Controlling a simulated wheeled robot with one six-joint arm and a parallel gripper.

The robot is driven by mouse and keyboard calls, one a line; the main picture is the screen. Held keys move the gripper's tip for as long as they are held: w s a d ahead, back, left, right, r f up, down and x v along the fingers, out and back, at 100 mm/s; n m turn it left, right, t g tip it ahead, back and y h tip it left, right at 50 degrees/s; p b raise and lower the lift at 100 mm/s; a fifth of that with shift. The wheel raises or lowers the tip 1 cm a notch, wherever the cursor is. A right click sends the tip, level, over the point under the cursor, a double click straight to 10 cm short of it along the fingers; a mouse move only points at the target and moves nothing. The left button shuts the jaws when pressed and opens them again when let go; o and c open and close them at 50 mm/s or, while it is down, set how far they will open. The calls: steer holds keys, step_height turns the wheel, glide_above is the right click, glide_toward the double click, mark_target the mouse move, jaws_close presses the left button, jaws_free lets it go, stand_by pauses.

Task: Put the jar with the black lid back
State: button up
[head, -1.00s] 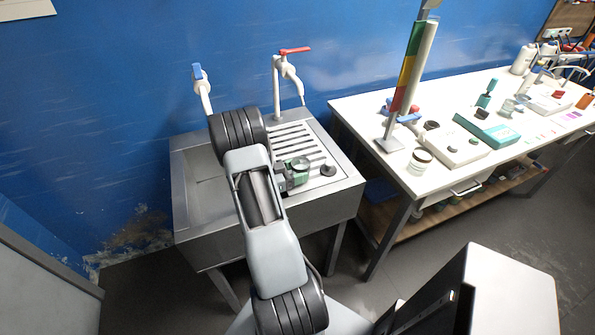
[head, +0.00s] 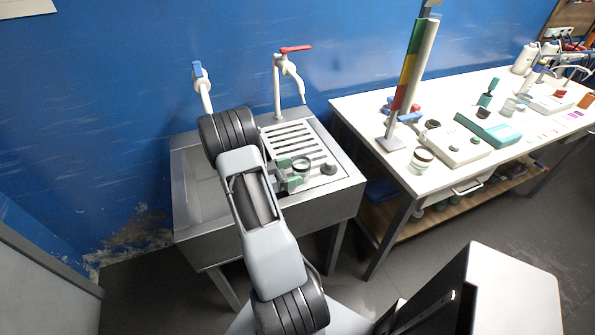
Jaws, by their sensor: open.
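A small jar (head: 302,166) with a dark rim stands on the sink's draining surface, right beside my gripper. Whether a lid is on it is too small to tell. A small dark round piece (head: 328,169) lies on the steel to its right; I cannot tell whether it is a lid. My gripper (head: 294,171) has green fingers, is open, and sits just left of the jar, partly hidden by my arm. Whether the fingers touch the jar is unclear. Another jar (head: 422,158), pale with a dark band near its top, stands at the white table's near-left edge.
The white table (head: 455,183) at right carries a tall coloured column (head: 409,70), a pale box (head: 460,150), a teal box (head: 490,130) and bottles.

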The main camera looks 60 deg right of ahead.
steer(key=b+v, duration=0.1)
steer(key=v, duration=0.8)
steer(key=w+a+r+n+t+y, duration=0.1)
steer(key=w+a+r+n+t, duration=0.25)
steer(key=w+t, duration=0.5)
steer(key=w+a+r+n+t+y, duration=0.1)
steer(key=w+a+r+n+t, duration=0.1)
steer(key=w+r+n+t, duration=0.45)
steer(key=w+a+r+n+t+y, duration=0.25)
steer(key=a+n+t+y, duration=0.35)
steer(key=a, duration=0.6)
steer(key=s+a+n+g+y, duration=0.2)
steer(key=s+a+n+y, duration=0.4)
steer(key=s+a+y, duration=0.45)
steer(key=s+a+n+g+h, duration=0.1)
steer(key=s+n+g+h, duration=0.2)
steer(key=s, duration=0.8)
steer(key=shift+f+g+h, duration=0.5)
steer(key=shift+g+h, duration=0.05)
steer(key=shift+g, duration=0.45)
